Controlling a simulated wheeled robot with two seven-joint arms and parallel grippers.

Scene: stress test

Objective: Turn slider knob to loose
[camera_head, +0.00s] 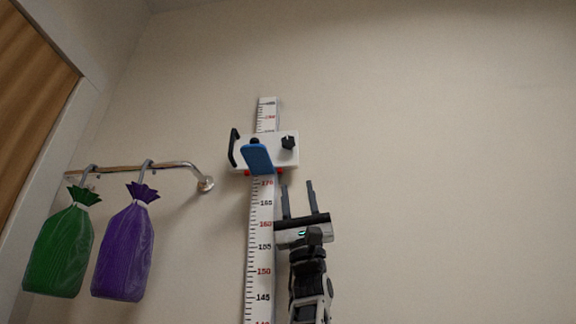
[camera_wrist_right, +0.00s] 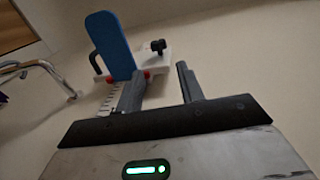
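The white slider (camera_head: 285,150) sits on the vertical height scale (camera_head: 262,210) on the wall, just above the 170 mark. Its black knob (camera_head: 288,143) is on the right side of the plate. A blue paddle (camera_head: 257,158) and a black handle (camera_head: 233,147) are on its left part. My right gripper (camera_head: 298,186) is below the slider, pointing up, open and empty. In the right wrist view the knob (camera_wrist_right: 158,46) shows beyond and above the two apart fingers (camera_wrist_right: 160,85), not touching them. The blue paddle (camera_wrist_right: 110,45) stands to its left. My left gripper is not in view.
A metal rail (camera_head: 180,165) on the wall at the left carries a green bag (camera_head: 60,250) and a purple bag (camera_head: 122,252). A brown panel (camera_head: 30,80) is at the far left. The wall to the right of the scale is clear.

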